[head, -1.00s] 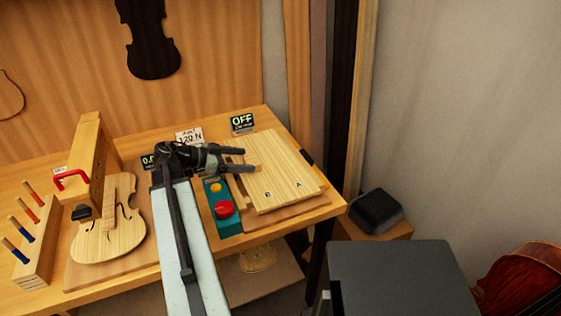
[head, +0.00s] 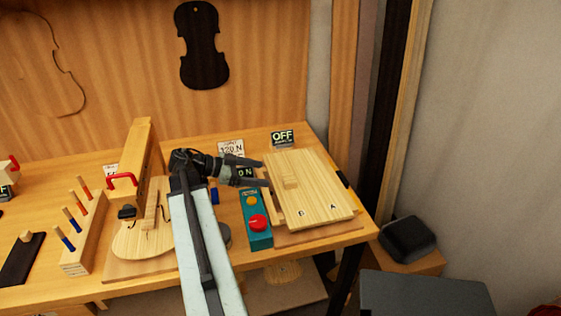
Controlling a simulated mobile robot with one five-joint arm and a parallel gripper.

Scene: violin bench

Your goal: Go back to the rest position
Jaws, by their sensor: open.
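My gripper (head: 264,173) is at the end of my arm over the bench, pointing right. Its two fingers are apart with nothing between them. The fingertips are close to the left edge of a pale wooden board (head: 318,182) marked B and A; I cannot tell whether they touch it. A teal control box (head: 257,232) with a red button (head: 258,222) and a yellow button stands just below the gripper in the picture. My arm hides part of the bench behind it.
A violin body (head: 140,240) lies left of my arm, beside a wooden post with a red handle (head: 122,180). A rack (head: 85,238) holds several colored-handled tools. Signs reading OFF (head: 283,138) and 120 N (head: 231,149) stand at the back. A dark box (head: 408,238) sits at right.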

